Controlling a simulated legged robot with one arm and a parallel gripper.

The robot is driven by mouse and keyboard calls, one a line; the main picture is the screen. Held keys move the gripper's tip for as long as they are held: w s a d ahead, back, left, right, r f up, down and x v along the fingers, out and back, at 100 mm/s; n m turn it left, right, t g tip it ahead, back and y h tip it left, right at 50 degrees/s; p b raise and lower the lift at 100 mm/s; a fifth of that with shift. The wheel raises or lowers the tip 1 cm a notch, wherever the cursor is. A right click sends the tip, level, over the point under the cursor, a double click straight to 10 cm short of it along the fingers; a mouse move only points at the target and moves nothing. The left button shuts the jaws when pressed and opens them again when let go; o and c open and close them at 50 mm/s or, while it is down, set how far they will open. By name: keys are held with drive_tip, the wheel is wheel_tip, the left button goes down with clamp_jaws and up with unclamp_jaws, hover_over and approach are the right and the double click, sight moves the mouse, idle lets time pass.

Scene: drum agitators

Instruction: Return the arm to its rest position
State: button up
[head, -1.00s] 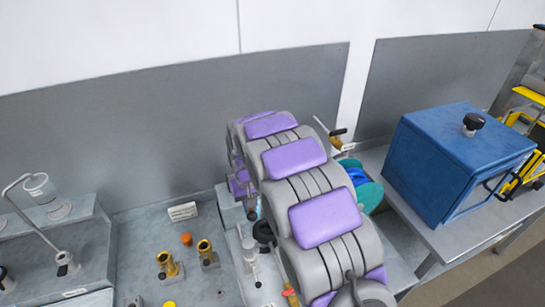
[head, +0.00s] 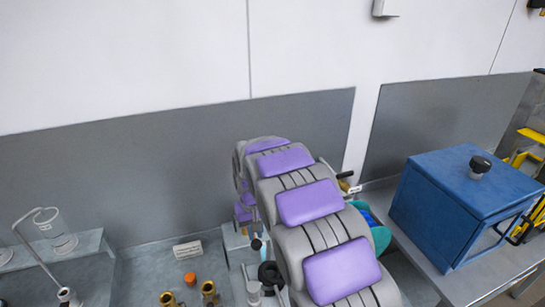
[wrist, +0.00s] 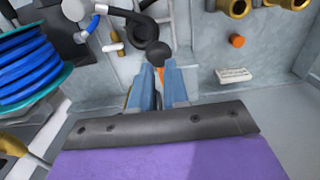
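My arm is grey with purple pads and runs through the middle of the head view, from the bottom edge up to the bench near the back panel. Its end and the fingers are hidden there. In the wrist view my gripper (wrist: 160,68) shows two blue fingers with a narrow gap between them. They are open. A small orange thing (wrist: 160,75) and a black ball-shaped knob (wrist: 158,52) show beyond and between the fingertips. I cannot tell how far they are from the fingers, and nothing is clearly held.
A blue box (head: 465,205) with a black knob stands on the right table. A spool of blue hose (wrist: 30,65) lies beside my arm. An orange cap (head: 189,278), brass fittings (head: 208,291) and a white label (head: 187,250) are on the bench. The grey back panel (head: 120,165) stands behind.

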drive_tip(key=s+d+r+m+b, duration=0.1)
drive_tip(key=s+d+r+b, duration=0.1)
drive_tip(key=s+d, duration=0.55)
drive_tip(key=s+d+r+m+b, duration=0.1)
drive_tip(key=s+d+r+b, duration=0.25)
drive_tip(key=s, duration=0.65)
drive_tip(key=s+d+f+g+b, duration=0.1)
drive_tip(key=s+d+f, duration=0.1)
drive_tip(key=s, duration=0.9)
drive_tip(key=s+d+f+m+b, duration=0.1)
drive_tip(key=s+d+f+b, duration=0.1)
drive_tip(key=s, duration=0.9)
drive_tip(key=shift+s+d+f+g, duration=0.15)
drive_tip(key=shift+d+f+g, duration=0.3)
drive_tip(key=shift+d, duration=0.25)
